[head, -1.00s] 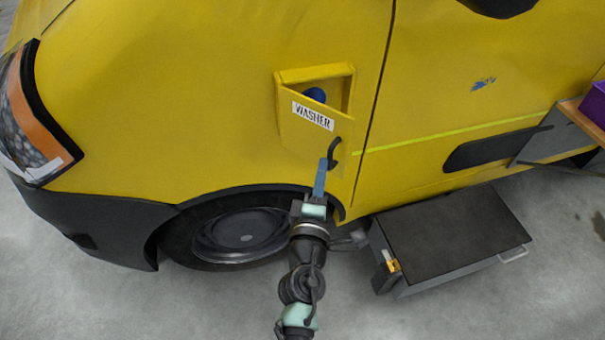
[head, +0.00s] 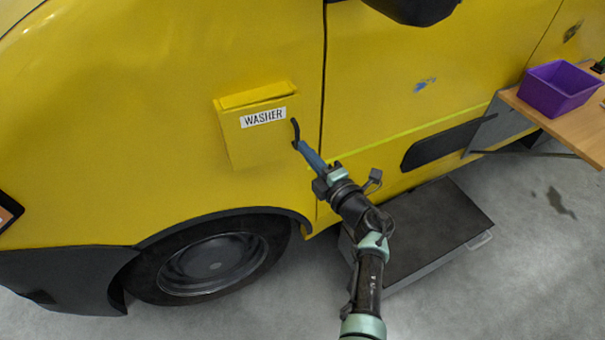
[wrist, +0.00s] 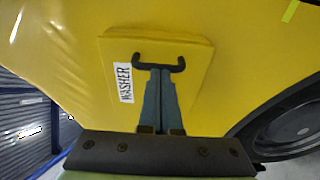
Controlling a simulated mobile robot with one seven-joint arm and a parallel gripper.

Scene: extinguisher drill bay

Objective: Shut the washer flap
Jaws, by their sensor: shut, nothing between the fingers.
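The washer flap (head: 250,140) is a yellow panel with a white WASHER label on the side of the yellow van. It lies over its opening, close to the raised yellow housing (head: 256,95), and no inside shows. I cannot tell whether it is fully flush. A black curved handle (head: 295,131) sits at its right edge; it also shows in the wrist view (wrist: 158,60). My gripper (head: 303,147) is shut and empty. Its blue fingertips (wrist: 160,72) are at the handle, between its two ends; contact is unclear.
The van's front wheel (head: 214,266) is below the flap. A dark-topped step box (head: 440,222) stands on the floor under my arm. A wooden table (head: 560,120) with a purple bin (head: 557,89) is at the right. Grey floor is free in front.

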